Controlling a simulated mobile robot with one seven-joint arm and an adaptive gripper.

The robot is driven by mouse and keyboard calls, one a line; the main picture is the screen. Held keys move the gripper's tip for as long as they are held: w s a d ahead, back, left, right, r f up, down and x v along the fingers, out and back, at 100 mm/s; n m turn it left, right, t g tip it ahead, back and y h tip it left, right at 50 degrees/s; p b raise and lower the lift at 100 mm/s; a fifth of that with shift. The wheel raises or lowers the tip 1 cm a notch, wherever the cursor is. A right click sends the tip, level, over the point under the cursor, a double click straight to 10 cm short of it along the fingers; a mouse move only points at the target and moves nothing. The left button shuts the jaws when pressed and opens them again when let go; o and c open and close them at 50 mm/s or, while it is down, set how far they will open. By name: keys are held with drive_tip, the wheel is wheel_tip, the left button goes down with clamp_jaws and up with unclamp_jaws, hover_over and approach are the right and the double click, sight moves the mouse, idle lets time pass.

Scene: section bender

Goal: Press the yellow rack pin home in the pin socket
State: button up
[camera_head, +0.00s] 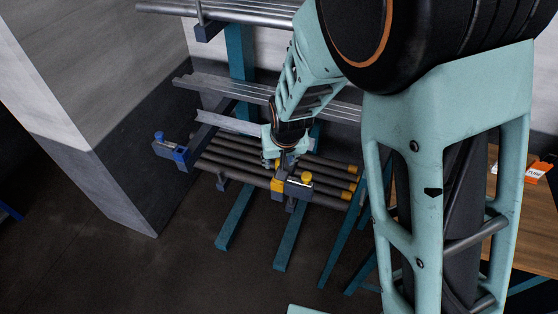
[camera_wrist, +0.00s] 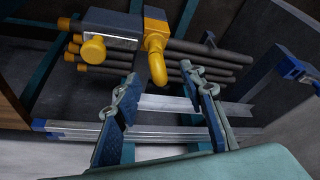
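A yellow rounded knob (camera_head: 306,178) stands on a grey block (camera_head: 296,188) at the front end of the lower rack. It also shows in the wrist view (camera_wrist: 93,49), on the grey block's lower side. A yellow block (camera_head: 278,185) sits beside the grey block. In the wrist view a yellow rounded piece (camera_wrist: 155,58) sticks out from it towards me. I cannot tell which yellow piece is the rack pin; the socket opening is hidden. My gripper (camera_wrist: 160,82) is open, its fingertips on either side of that piece's end, with no clear contact. In the head view my gripper (camera_head: 283,160) is above the blocks.
Several dark bars with yellow ends (camera_head: 350,184) lie on the lower rack. A bracket with a blue knob (camera_head: 159,137) is at the rack's left end. Pale metal profiles (camera_head: 235,87) lie above. A wooden table (camera_head: 520,225) stands at right. Floor in front is clear.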

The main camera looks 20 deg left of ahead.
drive_tip(key=v, duration=1)
drive_tip(key=shift+r, duration=0.2)
drive_tip(key=shift+s, duration=0.1)
